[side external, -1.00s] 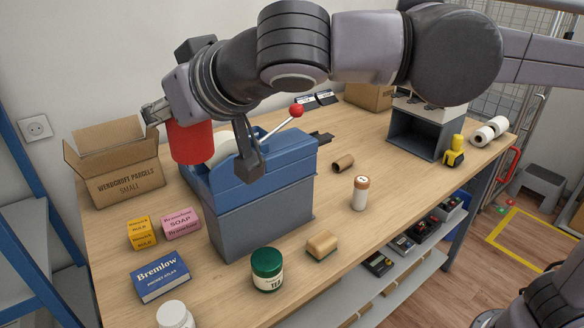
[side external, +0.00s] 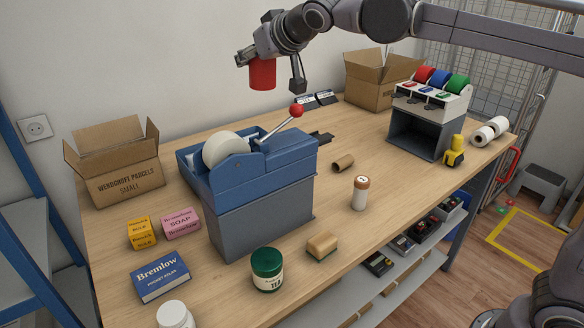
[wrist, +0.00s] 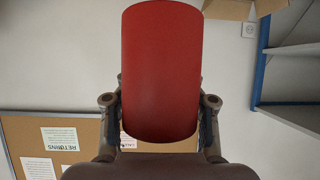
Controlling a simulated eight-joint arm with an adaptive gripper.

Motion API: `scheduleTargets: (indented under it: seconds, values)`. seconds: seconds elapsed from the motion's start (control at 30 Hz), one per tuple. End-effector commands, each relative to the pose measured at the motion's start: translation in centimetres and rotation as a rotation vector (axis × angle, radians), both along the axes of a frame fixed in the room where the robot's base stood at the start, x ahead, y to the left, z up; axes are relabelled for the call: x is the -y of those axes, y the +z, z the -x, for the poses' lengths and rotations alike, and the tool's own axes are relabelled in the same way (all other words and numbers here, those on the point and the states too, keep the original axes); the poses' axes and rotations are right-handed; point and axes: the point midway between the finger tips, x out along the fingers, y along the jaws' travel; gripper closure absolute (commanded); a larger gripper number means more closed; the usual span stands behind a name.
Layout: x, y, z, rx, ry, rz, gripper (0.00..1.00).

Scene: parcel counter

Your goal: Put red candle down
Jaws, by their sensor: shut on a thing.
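The red candle (side external: 262,74) is a thick red cylinder. My gripper (side external: 270,68) is shut on it and holds it in the air, above and behind the blue tape dispenser in the side external view. In the wrist view the red candle (wrist: 161,75) fills the middle between the two fingers of my gripper (wrist: 160,115). The candle touches nothing else that I can see.
Bare wood shows right of the dispenser.

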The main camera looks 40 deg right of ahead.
Motion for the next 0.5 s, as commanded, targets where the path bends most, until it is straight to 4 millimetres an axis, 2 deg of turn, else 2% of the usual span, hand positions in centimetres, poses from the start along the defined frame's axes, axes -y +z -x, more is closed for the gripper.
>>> scheduleTargets:
  seconds: [0.03, 0.2, 0.5]
  values:
    - [2.6, 0.0, -1.1, 0.0, -0.021, 0.0, 1.0]
    - [10.0, 0.2, -3.7, -0.006, -0.057, 0.0, 1.0]
    - [23.8, 0.9, -5.8, -0.018, -0.128, 0.001, 1.0]
